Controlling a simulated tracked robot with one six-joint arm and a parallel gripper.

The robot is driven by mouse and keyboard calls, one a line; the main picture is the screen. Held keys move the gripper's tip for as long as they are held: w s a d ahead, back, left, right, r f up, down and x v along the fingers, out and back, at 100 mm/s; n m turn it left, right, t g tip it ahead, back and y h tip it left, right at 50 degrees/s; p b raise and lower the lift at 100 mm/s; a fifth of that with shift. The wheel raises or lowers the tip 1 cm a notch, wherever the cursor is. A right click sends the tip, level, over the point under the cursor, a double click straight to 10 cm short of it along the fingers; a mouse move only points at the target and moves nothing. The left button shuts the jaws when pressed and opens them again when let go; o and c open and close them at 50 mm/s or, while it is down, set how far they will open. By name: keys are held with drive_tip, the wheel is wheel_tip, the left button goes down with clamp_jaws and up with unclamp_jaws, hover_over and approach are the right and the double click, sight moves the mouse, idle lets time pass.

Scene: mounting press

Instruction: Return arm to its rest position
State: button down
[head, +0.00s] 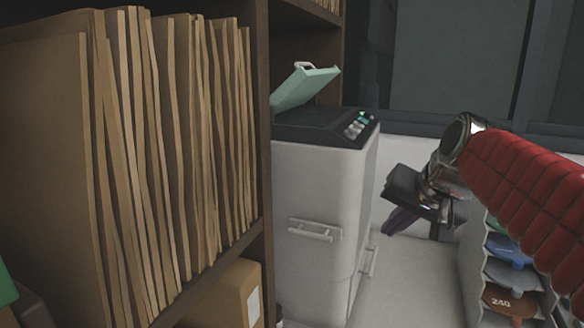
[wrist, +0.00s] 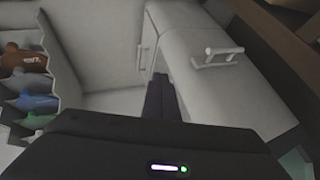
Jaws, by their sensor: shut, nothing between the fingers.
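My gripper (head: 392,226) hangs in the air right of the white press cabinet in the head view, its dark fingers pointing down and to the left. My red-sleeved arm (head: 525,185) reaches in from the right edge. In the wrist view the fingers (wrist: 160,82) are together and hold nothing. The mounting press (head: 325,180) is a white cabinet with a black top, and its pale green lid (head: 305,88) is raised. A small green light shows on its panel. In the wrist view the cabinet (wrist: 225,85) is beyond the fingers, to the right.
A dark wooden shelf (head: 262,120) full of brown folders (head: 130,150) fills the left. A cardboard box (head: 235,295) sits below them. Pale floor (head: 400,285) is clear between cabinet and rack.

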drive_tip(key=s+a+f+n+g+h, duration=0.1)
drive_tip(key=s+a+f+n, duration=0.1)
drive_tip(key=s+f, duration=0.6)
drive_tip(key=s+a+f+n, duration=0.1)
drive_tip(key=s+f+n, duration=0.1)
drive_tip(key=s+f, duration=0.6)
drive_tip(key=shift+s+a+f+n+g+h, duration=0.25)
drive_tip(key=shift+s+a+n+g+h, duration=0.15)
drive_tip(key=shift+s, duration=1.95)
drive_tip(key=c, duration=2.5)
unclamp_jaws()
